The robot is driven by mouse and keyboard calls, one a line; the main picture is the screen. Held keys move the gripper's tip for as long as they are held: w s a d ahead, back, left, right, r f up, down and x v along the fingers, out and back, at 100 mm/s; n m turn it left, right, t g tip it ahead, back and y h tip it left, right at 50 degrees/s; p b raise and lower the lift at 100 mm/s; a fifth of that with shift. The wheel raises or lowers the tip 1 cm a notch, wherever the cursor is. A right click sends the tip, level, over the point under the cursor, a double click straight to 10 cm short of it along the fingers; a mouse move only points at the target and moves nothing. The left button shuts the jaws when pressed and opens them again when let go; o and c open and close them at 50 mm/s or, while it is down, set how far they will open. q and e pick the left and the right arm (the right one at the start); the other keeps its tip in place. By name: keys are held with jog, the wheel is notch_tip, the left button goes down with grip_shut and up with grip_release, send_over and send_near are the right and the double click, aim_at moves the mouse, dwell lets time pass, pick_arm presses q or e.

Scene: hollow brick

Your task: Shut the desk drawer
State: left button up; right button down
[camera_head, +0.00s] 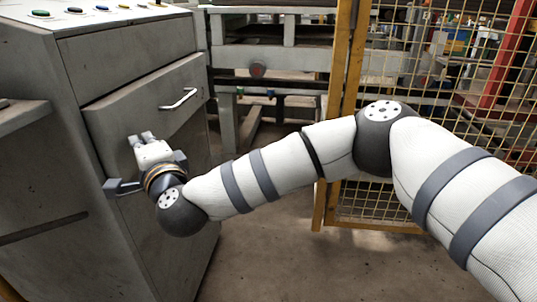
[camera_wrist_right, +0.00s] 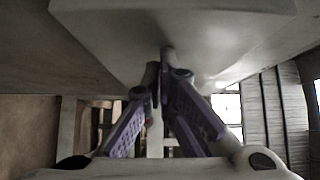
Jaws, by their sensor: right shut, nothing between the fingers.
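The desk drawer (camera_head: 130,112) is a grey metal front with a pale bar handle (camera_head: 178,99), set in a grey cabinet at the left in the head view. Its front stands out a little from the cabinet body. My right gripper (camera_head: 141,138) is shut and empty, with its fingertips at the lower part of the drawer front. In the right wrist view my fingertips (camera_wrist_right: 166,55) are together beneath or against a pale drawer surface (camera_wrist_right: 190,30); I cannot tell whether they touch it. My left gripper is not in view.
The cabinet top (camera_head: 60,18) carries several coloured buttons. A grey ledge (camera_head: 20,115) juts out at the far left. A yellow mesh fence (camera_head: 345,90) stands behind my right arm, and a metal workbench (camera_head: 270,55) is at the back. The floor (camera_head: 290,260) in front is clear.

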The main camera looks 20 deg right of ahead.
jog(key=shift+w+a, duration=0.4)
jog(key=shift+a, duration=0.25)
jog(key=shift+r, duration=0.1)
